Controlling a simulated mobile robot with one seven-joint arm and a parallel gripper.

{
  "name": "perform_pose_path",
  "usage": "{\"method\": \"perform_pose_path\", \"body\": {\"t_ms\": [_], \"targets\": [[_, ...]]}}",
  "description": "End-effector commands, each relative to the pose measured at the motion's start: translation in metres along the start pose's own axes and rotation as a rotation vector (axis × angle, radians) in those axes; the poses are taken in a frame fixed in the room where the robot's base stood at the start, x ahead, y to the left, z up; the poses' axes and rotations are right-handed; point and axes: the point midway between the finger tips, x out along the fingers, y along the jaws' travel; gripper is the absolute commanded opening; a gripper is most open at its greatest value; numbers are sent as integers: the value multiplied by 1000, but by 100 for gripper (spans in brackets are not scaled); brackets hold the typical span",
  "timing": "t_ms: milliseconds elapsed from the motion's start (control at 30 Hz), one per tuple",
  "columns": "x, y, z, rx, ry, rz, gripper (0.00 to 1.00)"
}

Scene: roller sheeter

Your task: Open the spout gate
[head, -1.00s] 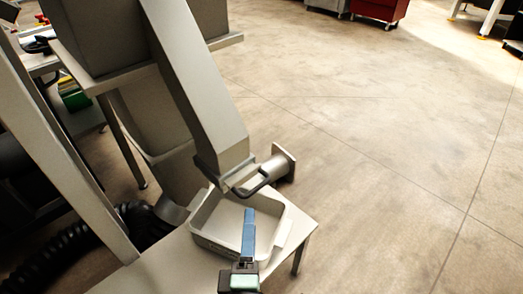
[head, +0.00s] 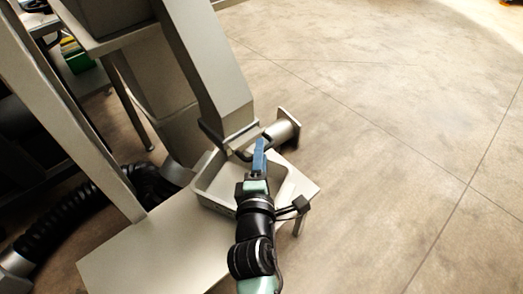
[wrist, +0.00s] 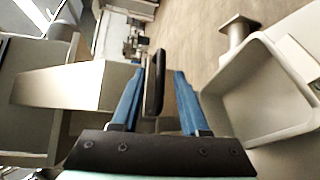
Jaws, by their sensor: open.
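The grey spout (head: 215,75) slopes down from the machine, and a dark loop handle (head: 239,154) sits at its lower end. In the wrist view the spout (wrist: 65,86) is at left and the black handle (wrist: 154,85) stands between my blue fingers. My gripper (head: 260,145) is at the spout's mouth, its fingers open on either side of the handle. A gap shows between the handle and the right finger in the wrist view (wrist: 160,74); contact with the left finger is unclear. The gate plate itself is hard to make out.
A pale tray (head: 206,190) sits under the spout on a light table (head: 150,252); its wall (wrist: 290,135) is right of my fingers in the wrist view. A flanged cylinder (head: 283,130) sticks out beside the spout. A black hose (head: 70,215) lies left. Floor at right is clear.

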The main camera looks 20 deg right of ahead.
Motion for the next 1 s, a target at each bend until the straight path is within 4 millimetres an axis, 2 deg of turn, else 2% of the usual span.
{"method": "perform_pose_path", "body": {"t_ms": [200, 500, 533, 767, 1000], "targets": [[17, 0, 0, 0, -1, 0, 44], [19, 0, 0, 1, -1, -1, 44], [19, 0, 0, 1, -1, -1, 43], [19, 0, 0, 0, 0, -1, 1], [19, 0, 0, 0, 0, -1, 0]]}}
